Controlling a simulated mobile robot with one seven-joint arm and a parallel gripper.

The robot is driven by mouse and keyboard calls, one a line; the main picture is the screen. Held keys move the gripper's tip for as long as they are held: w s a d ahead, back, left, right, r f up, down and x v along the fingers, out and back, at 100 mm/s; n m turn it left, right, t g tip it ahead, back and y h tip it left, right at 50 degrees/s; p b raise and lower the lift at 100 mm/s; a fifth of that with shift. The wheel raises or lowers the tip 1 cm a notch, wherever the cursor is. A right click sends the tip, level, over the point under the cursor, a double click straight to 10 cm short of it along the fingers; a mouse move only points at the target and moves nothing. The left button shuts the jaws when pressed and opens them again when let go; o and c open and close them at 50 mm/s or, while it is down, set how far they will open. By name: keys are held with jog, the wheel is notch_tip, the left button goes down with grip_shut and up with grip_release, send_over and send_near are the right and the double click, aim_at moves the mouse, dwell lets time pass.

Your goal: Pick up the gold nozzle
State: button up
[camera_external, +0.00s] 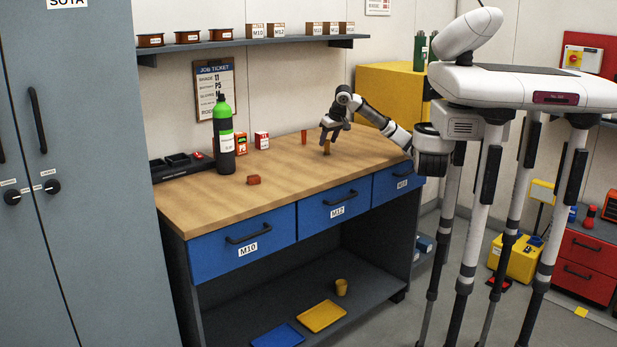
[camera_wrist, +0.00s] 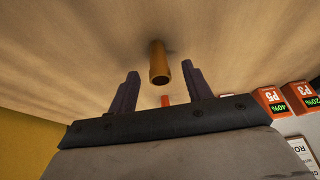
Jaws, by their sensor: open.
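The gold nozzle (camera_external: 327,147) stands on the wooden bench top, toward its right end. In the wrist view the gold nozzle (camera_wrist: 158,64) is a small tube with a dark open end, ahead of and between the fingertips. My gripper (camera_external: 331,137) points down just above the nozzle in the external view. Its two fingers (camera_wrist: 161,70) are spread apart with a gap on each side of the nozzle, and they hold nothing. Whether the fingertips reach down beside the nozzle is hard to tell.
An orange-red piece (camera_external: 304,137) stands left of the nozzle; it shows between the fingers in the wrist view (camera_wrist: 165,100). The bench top (camera_external: 290,185) is clear in front.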

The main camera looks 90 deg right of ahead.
aim_at(326, 145)
jog(key=b+x, duration=0.2)
jog(key=x, duration=0.1)
jog(key=shift+w+d+f, duration=0.15)
jog(key=shift+f, duration=0.2)
jog(key=c, duration=1.1)
